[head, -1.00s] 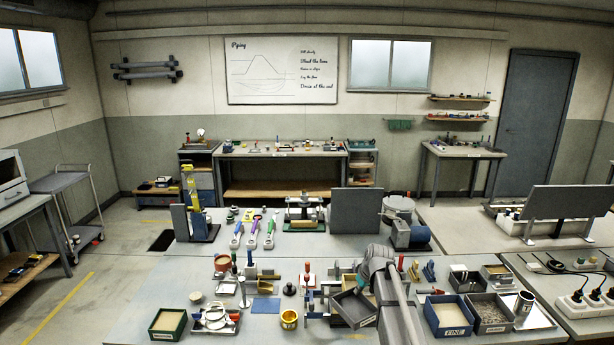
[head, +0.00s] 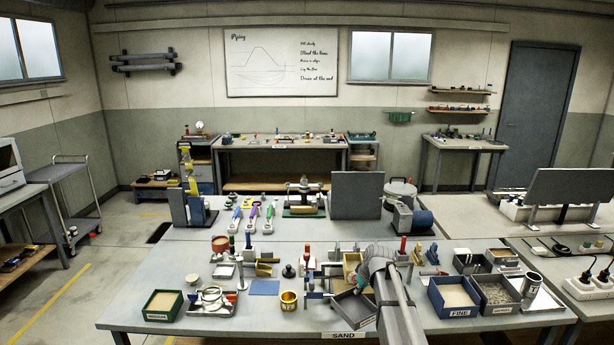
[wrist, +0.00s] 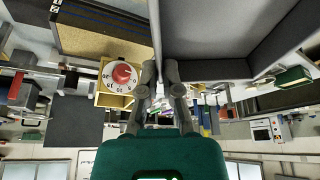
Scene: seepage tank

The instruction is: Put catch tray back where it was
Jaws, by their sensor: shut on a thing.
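A dark grey open tray (head: 352,308), which I take to be the catch tray, is tilted at the front of the bench in the head view. In the wrist view its grey wall (wrist: 205,68) and inside fill the upper right. My gripper (wrist: 160,66) is shut on the tray's edge, with the fingers close together at the wall. In the head view my arm hides the fingertips and part of the tray. I cannot tell whether the tray touches the bench top.
A brass cup (head: 289,301) and a blue mat (head: 264,287) lie left of the tray. A blue bin marked FINE (head: 459,312) stands to the right. A SAND label (head: 345,335) is on the bench front. A dial with a red knob (wrist: 122,74) is near my fingers.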

